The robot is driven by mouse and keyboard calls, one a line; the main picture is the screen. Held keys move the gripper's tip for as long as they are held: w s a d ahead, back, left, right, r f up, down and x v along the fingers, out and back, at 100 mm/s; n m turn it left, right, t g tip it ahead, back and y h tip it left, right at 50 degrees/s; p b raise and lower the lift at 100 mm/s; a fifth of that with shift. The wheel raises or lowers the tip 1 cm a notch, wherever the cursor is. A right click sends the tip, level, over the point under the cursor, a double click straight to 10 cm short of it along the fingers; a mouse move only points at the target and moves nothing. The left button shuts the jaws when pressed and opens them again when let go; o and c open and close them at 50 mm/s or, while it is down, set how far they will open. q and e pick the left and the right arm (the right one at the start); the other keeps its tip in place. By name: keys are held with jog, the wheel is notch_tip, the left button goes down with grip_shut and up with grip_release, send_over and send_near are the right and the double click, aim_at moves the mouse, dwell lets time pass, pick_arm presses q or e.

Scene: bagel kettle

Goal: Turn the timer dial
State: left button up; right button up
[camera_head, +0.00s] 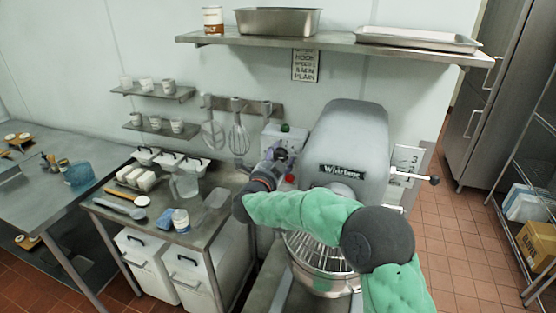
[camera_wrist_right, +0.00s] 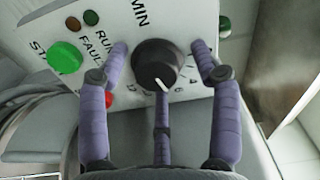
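The timer dial (camera_wrist_right: 158,64) is a round black knob with a white pointer line on a pale control panel (camera_wrist_right: 185,20) in the right wrist view. The pointer faces down and slightly right, toward the printed scale. My right gripper (camera_wrist_right: 160,62) has its purple fingers spread on both sides of the dial, with a third finger below it. Gaps show between the side fingers and the knob, so it looks open around the dial. In the head view my right gripper (camera_head: 282,153) is at the panel on the mixer (camera_head: 345,150), and it hides the dial. My left gripper is out of view.
A green button (camera_wrist_right: 65,57) and a red button (camera_wrist_right: 107,98) sit left of the dial, close to the left finger. Small lamps are above. Whisks (camera_head: 238,132) hang left of the panel, and a steel shelf (camera_head: 340,43) runs above.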

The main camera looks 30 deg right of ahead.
jog(key=shift+s+a+f, duration=0.1)
jog(key=shift+s+a, duration=0.3)
jog(key=shift+a, duration=0.2)
jog(key=v, duration=1)
jog(key=shift+s+a, duration=0.2)
jog(key=shift+s, duration=0.1)
jog(key=w+a+f+n+y+b, duration=0.1)
jog(key=a+f+n+y, duration=0.3)
jog(key=f, duration=0.7)
jog(key=a+f+n+y, duration=0.3)
jog(key=f+n, duration=0.2)
jog(key=f, duration=0.5)
jog(key=w+a+f+n+y+b, duration=0.1)
jog(key=a+f+n+y, duration=0.3)
jog(key=f, duration=0.7)
jog(key=s+a+f+n+g+y, duration=0.2)
jog(key=s+f+n+g, duration=0.1)
jog(key=s+f, duration=0.45)
jog(key=s+a+f+n+g+y, duration=0.2)
jog(key=s+a+f+n+g, duration=0.1)
jog(key=s+f, duration=0.4)
jog(key=s+a+f+n+g+y, duration=0.1)
jog(key=s+a+f+g, duration=0.1)
jog(key=s+f, duration=0.2)
jog(key=s+a+f+n+g+y+b, duration=0.1)
jog(key=s+a+f+n+g, duration=0.1)
jog(key=s, duration=0.8)
jog(key=shift+f+g+y, duration=0.4)
jog(key=shift+f+g, duration=0.2)
jog(key=shift+f, duration=0.3)
